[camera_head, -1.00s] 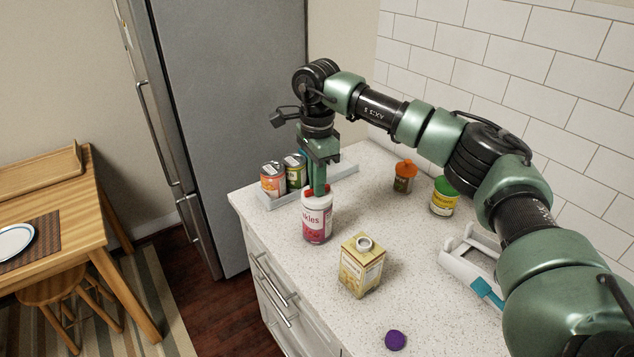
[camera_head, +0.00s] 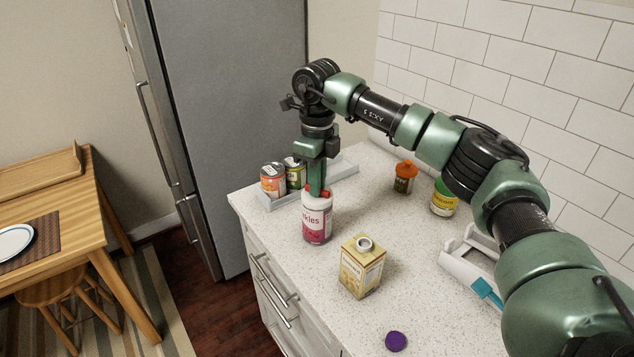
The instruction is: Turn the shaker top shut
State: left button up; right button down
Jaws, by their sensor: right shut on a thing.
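The shaker is a white and pink bottle (camera_head: 317,222) labelled "...kles", upright on the counter, with a red top (camera_head: 325,192). My right gripper (camera_head: 317,190) points straight down from above and is shut on the red top. Its fingers hide much of the top, so I cannot tell how far it is turned. My left gripper is not in view.
A carton (camera_head: 361,267) stands in front, a purple cap (camera_head: 396,341) lies near the front. An orange-topped jar (camera_head: 404,177), a yellow jar (camera_head: 444,198) and a white-teal item (camera_head: 470,262) are at right. A tray (camera_head: 345,170) with cans (camera_head: 273,180) is behind.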

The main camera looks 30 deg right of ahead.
jog(key=m, duration=0.5)
jog(key=shift+m, duration=0.3)
dwell(0.4)
jog(key=c, duration=1.5)
grip_release()
notch_tip(320, 180, up, 8)
jog(key=shift+f+b, duration=0.1)
jog(key=shift+b, duration=0.8)
